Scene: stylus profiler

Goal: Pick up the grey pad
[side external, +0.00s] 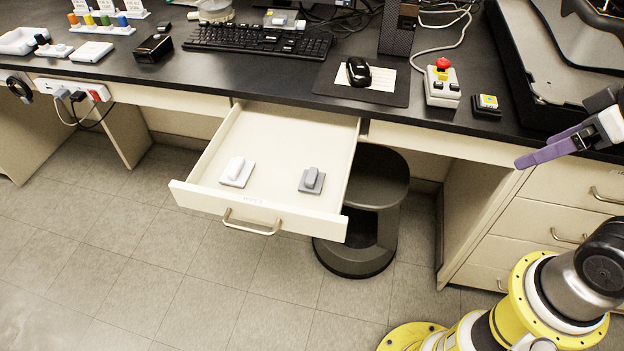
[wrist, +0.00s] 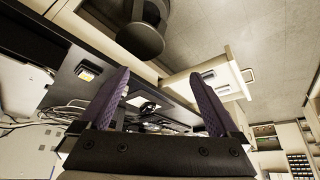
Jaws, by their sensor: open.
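The grey pad (side external: 311,181) lies in the right half of the open drawer (side external: 272,150), with a raised grey grip on its top. A similar white pad (side external: 237,172) lies to its left in the same drawer. The grey pad also appears small in the wrist view (wrist: 208,74), just beyond the right fingertip. My gripper (side external: 535,158) has purple fingers and is above the desk's front edge, well to the right of the drawer. In the wrist view its fingers (wrist: 158,76) are spread apart with nothing held between them.
The black desk top (side external: 225,72) carries a keyboard (side external: 258,40), a mouse (side external: 358,71) on a mat, a red-button box (side external: 441,84) and a small yellow-topped box (side external: 487,104). A large black-rimmed tray (side external: 530,90) is near my gripper. A dark stool (side external: 372,190) stands beside the drawer.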

